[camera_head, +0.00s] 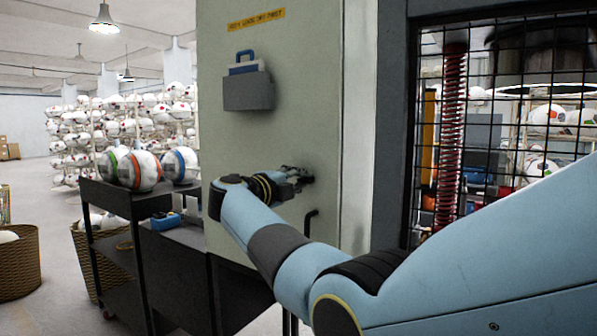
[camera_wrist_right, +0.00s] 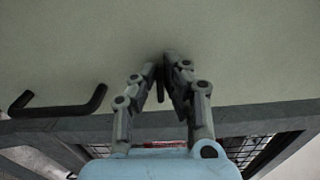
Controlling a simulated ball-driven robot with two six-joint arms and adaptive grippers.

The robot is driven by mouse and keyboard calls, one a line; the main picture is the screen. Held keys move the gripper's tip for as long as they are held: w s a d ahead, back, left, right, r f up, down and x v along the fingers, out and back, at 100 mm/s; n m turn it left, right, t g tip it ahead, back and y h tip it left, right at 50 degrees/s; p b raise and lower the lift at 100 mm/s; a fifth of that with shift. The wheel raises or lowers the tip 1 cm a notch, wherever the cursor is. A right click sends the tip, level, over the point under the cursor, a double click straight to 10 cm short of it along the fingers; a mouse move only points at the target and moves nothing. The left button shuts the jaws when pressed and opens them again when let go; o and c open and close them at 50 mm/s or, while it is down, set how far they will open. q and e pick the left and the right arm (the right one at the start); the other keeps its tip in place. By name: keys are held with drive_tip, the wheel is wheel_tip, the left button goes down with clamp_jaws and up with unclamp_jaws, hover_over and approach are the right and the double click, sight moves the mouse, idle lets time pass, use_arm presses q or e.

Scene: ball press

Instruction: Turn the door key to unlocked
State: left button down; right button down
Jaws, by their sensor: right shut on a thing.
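The pale green door (camera_head: 300,100) stands upright in the middle of the head view. My right gripper (camera_head: 304,176) is at the door's face, near its right edge and above the black handle. In the right wrist view, my right gripper's fingertips (camera_wrist_right: 163,72) meet close to the door surface. A small dark piece, which I take for the door key (camera_wrist_right: 160,88), shows between the fingers, and they are shut on it. Most of the key is hidden by the fingers, so I cannot tell which way it is turned. My left gripper is not in view.
A black bar handle (camera_head: 309,224) sticks out from the door below my right gripper; it also shows in the wrist view (camera_wrist_right: 58,111). A grey holder (camera_head: 248,95) hangs on the door. A black cart (camera_head: 140,200) with balls stands left, and a mesh guard (camera_head: 500,85) right.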

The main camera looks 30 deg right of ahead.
drive_tip(key=shift+f+n+p, duration=0.1)
drive_tip(key=shift+n+p, duration=0.2)
drive_tip(key=shift+n, duration=0.2)
drive_tip(key=c, duration=1.4)
unclamp_jaws()
drive_tip(key=shift+c, duration=0.2)
drive_tip(key=shift+a, duration=0.1)
drive_tip(key=v, duration=0.7)
drive_tip(key=shift+a, duration=0.15)
drive_tip(key=shift+f, duration=0.15)
